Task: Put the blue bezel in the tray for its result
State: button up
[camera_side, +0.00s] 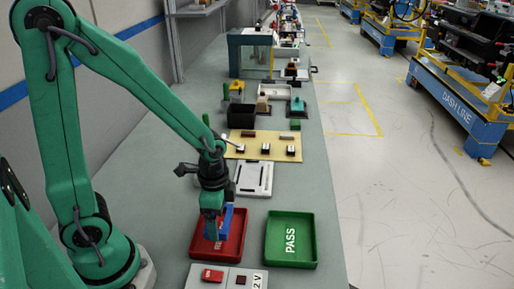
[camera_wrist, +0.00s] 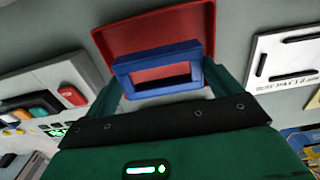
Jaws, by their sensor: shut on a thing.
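The blue bezel (camera_side: 228,215) is a rectangular frame with an open middle; it also shows in the wrist view (camera_wrist: 156,57). My gripper (camera_side: 216,222) is shut on it, with a finger at each side in the wrist view (camera_wrist: 168,92). The bezel is over the red tray (camera_side: 238,243), which shows behind it in the wrist view (camera_wrist: 201,17). I cannot tell whether the bezel touches the tray floor. The green tray (camera_side: 308,258), marked PASS, is to the right of the red one and looks empty.
A grey panel (camera_side: 259,270) with a red button and a partly cut-off display is in front of the trays. A white plate with slots (camera_side: 254,178) and a tan board (camera_side: 262,143) with small parts lie behind.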

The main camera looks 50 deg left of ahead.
jog(key=shift+f, duration=1.95)
jog(key=o, duration=0.8)
jog(key=shift+f, duration=0.15)
jog(key=shift+c, duration=0.2)
notch_tip(320, 180, up, 12)
jog(key=shift+r, duration=0.2)
